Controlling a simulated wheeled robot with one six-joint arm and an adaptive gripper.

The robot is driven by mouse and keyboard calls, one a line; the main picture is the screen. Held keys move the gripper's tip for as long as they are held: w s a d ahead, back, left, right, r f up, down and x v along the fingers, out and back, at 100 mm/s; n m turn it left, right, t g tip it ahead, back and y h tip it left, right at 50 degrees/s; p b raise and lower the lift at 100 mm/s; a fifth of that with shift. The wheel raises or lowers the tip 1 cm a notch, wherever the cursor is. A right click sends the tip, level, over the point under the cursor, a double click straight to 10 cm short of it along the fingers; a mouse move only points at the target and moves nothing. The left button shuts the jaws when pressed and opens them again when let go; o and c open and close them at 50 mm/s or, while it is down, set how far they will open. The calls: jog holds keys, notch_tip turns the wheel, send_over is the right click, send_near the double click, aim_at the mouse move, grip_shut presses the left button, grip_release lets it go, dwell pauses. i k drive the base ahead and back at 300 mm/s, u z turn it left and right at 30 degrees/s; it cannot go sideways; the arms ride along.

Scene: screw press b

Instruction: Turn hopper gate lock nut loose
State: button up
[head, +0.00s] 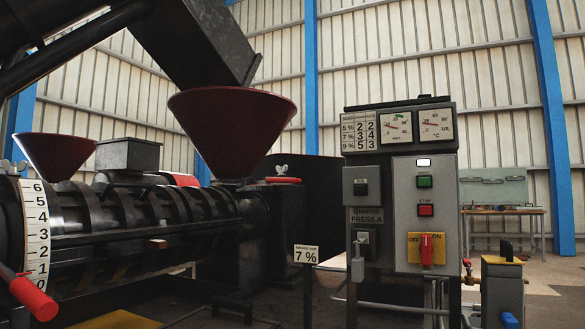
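A pale wing nut (281,169) stands beside the base of the large dark red hopper (235,125), just above a red handle (283,180). It looks like the hopper gate lock nut, but it is small and its thread is not visible. A second pale wing nut (14,167) sits at the far left, on top of a white scale plate (36,230) numbered 0 to 6. I cannot tell from this view whether either nut is tight or loose. My gripper is not in view.
A red-gripped lever (34,298) juts out at lower left. A dark chute (195,45) hangs over the hopper. A workbench (505,211) stands far right.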

aim_at(284, 169)
jog(key=z, duration=0.1)
jog(key=i, duration=0.95)
jog(key=u, duration=0.55)
